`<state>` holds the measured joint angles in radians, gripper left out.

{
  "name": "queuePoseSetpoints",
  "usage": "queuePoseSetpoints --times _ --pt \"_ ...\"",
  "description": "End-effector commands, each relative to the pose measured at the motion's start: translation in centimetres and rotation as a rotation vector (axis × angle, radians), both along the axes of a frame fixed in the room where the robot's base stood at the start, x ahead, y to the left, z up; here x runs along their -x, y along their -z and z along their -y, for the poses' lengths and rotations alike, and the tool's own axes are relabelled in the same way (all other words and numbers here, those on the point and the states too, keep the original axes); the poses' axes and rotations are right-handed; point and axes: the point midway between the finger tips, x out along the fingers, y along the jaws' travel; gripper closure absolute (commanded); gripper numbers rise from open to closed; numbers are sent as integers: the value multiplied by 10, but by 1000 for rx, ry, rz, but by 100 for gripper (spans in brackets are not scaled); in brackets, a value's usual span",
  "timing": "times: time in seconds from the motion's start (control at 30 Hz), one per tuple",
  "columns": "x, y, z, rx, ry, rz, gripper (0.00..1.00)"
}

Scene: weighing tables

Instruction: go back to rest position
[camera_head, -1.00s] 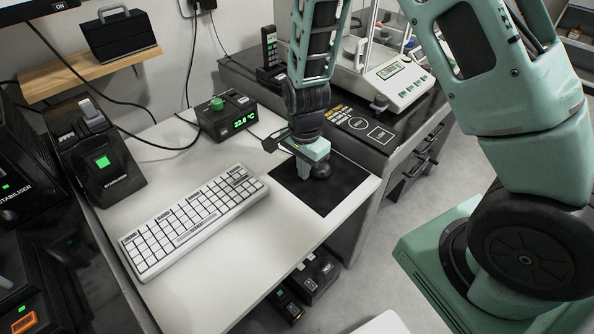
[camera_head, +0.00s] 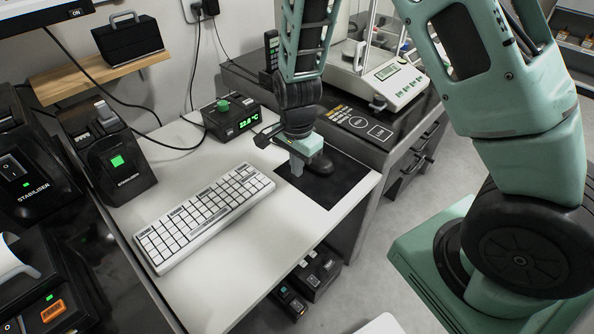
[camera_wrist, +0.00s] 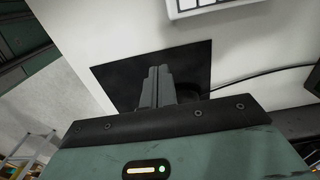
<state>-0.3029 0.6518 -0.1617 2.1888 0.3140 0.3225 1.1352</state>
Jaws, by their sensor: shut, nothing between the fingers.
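My gripper (camera_head: 296,168) is above the dark mat (camera_head: 318,202) at the right end of the white desk. Its fingers are together and hold nothing. In the wrist view, the shut grey fingers (camera_wrist: 158,74) point over the mat (camera_wrist: 112,76). A dark rounded shape shows close to the gripper in the head view; I cannot tell whether it is a separate object on the mat. My arm reaches down to the gripper from the top of the head view.
A white keyboard (camera_head: 205,218) lies left of the mat. Behind it stands a box with a green knob and display (camera_head: 230,120). A balance (camera_head: 395,80) stands on the dark table behind. Black devices (camera_head: 112,165) crowd the left. Bare desk (camera_head: 225,290) lies in front of the keyboard.

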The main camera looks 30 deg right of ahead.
Motion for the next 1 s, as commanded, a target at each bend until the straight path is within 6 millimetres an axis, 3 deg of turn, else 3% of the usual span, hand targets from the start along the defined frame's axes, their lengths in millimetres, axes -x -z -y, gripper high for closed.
queuePoseSetpoints --times 0.4,0.73,0.87,1.0 --pt "-1 -62 0 0 0 2 100" --pt "0 -71 0 0 1 0 100" --pt "17 -94 -25 -39 -170 -1 100" --pt "67 -145 -74 -104 -617 11 100"
